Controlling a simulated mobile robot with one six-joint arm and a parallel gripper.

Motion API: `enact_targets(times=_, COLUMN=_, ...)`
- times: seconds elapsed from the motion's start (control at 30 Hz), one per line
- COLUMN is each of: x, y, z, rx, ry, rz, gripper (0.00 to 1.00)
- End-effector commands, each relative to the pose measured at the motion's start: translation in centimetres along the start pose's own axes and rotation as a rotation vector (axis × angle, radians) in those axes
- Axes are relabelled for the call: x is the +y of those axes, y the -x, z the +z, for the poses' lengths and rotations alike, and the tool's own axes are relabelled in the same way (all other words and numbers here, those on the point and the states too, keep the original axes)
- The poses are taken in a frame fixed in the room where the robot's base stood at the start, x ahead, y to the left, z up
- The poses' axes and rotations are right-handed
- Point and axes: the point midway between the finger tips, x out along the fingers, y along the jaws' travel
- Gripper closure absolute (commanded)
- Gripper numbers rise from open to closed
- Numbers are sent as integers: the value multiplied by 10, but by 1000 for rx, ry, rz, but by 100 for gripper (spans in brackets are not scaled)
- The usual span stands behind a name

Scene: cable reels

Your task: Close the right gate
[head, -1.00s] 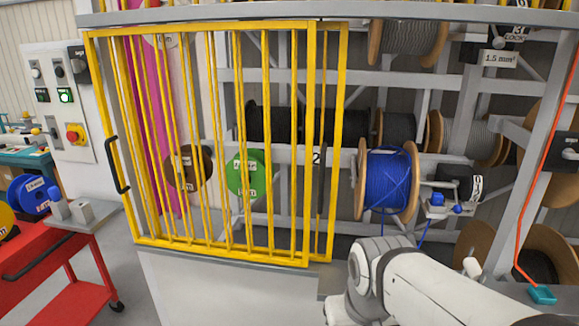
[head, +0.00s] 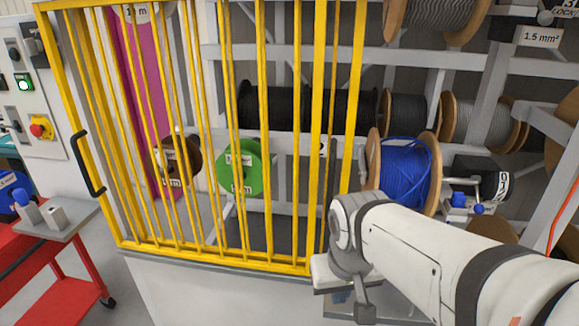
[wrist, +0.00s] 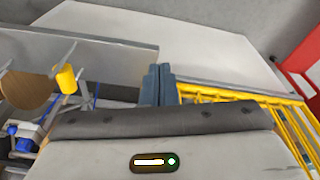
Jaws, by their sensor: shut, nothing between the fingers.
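Two yellow barred gate panels overlap over the left part of the rack. The front panel (head: 315,150) has a black handle (head: 84,165) on its left edge. The edge of the rear panel (head: 354,90) shows just to its right. No bars cover the rack right of that edge. In the wrist view, my gripper (wrist: 157,85) is shut and empty, near yellow bars (wrist: 290,125). In the head view my arm crosses the lower right, and its end is low by the gates' lower right corner; the fingertips are not clear there.
A blue cable reel (head: 404,172) with a crank device (head: 463,205) stands close above my arm. Black and grey reels fill the rack behind. A red cart (head: 70,260) and a control panel (head: 22,100) are at the left.

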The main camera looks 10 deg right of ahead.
Motion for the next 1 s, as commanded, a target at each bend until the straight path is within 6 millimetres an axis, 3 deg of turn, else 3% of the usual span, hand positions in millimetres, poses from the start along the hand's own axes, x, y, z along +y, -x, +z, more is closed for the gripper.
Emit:
enact_targets(times=0.17, x=-12, y=44, z=-62, rx=-68, ry=-74, rz=109, gripper=100)
enact_targets(times=0.3, x=-28, y=77, z=-127, rx=-89, ry=-190, rz=268, gripper=100)
enact_targets(times=0.53, x=-69, y=113, z=-213, rx=7, ry=-391, rz=506, gripper=100)
enact_targets(times=0.63, x=-84, y=120, z=-234, rx=59, ry=-455, rz=567, gripper=100)
enact_targets(times=0.77, x=-95, y=124, z=-247, rx=101, ry=-505, rz=606, gripper=100)
enact_targets(times=1.0, x=-82, y=106, z=-248, rx=110, ry=-520, rz=619, gripper=100)
